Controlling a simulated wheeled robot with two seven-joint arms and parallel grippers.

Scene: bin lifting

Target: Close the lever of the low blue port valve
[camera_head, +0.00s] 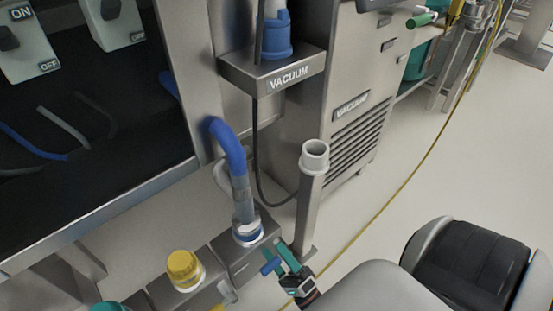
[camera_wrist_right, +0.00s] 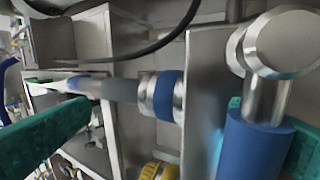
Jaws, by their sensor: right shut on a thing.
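The low blue port (camera_head: 247,236) has a blue and grey hose rising from its top, at the lower middle of the head view. Its blue collar also shows in the right wrist view (camera_wrist_right: 168,95). The valve's blue lever handle (camera_head: 271,266) sticks out near the port box. In the right wrist view the handle (camera_wrist_right: 255,150) is large at the lower right, on a metal stem with a round metal knob. My right gripper (camera_head: 278,258), with teal fingers, is at the lever, shut on the handle. One finger lies partly hidden behind it. My left gripper is not in view.
A yellow-capped port (camera_head: 184,268) stands left of the blue one. A grey upright pipe (camera_head: 313,190) rises just right of the gripper. A vacuum cabinet (camera_head: 352,115) stands behind. Free floor (camera_head: 440,150) lies to the right, crossed by a yellow hose (camera_head: 398,195).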

